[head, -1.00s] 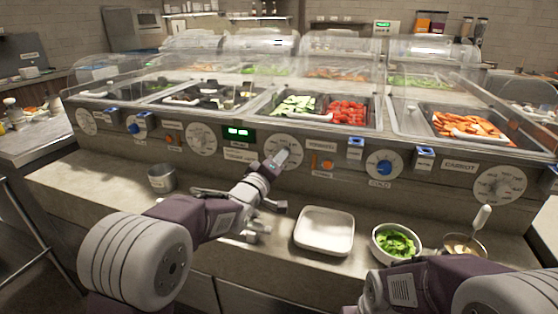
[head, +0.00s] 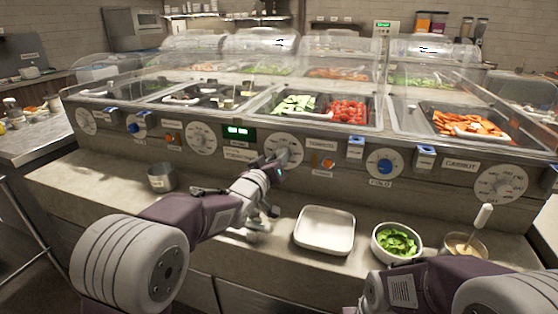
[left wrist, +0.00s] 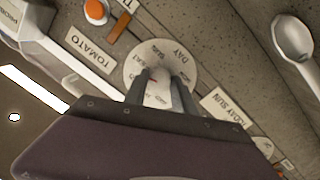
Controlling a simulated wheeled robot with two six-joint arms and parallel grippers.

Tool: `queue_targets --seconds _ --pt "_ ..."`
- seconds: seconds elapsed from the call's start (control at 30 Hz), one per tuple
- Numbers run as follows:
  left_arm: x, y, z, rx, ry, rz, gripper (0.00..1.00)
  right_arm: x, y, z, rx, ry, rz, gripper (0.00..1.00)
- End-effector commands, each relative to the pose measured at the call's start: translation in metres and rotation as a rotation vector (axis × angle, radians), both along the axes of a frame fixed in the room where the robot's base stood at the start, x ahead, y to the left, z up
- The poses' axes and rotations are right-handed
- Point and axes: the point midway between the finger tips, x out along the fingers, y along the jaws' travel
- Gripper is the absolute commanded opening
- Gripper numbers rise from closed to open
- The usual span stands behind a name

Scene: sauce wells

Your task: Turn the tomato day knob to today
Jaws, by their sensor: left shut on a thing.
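The tomato day knob (head: 284,149) is a pale round dial on the counter's front panel. Which day the knob points at is unclear. My right gripper is out of view.
Other dials (head: 201,139) and a blue knob (head: 385,166) line the panel. On the ledge below stand a metal cup (head: 161,178), a white tray (head: 325,231), a bowl of greens (head: 397,243) and a sauce pot (head: 481,248). Clear lids (head: 440,95) cover the food wells.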

Motion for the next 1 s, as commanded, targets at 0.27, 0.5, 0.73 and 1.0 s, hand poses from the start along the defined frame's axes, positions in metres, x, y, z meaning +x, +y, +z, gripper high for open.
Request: queue_targets --seconds 0.27,0.5,0.73,1.0 --pt "0.000 0.000 -0.002 0.249 -0.081 -0.001 0.00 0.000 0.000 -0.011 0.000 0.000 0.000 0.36" --pt "0.000 0.001 -0.002 0.464 -0.153 0.000 0.00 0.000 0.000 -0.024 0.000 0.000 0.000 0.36" --pt "0.000 0.000 -0.003 0.667 -0.217 0.000 0.00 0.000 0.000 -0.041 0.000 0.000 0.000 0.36" --pt "0.000 0.001 -0.002 0.866 -0.283 -0.001 0.00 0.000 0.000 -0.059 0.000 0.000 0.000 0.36"
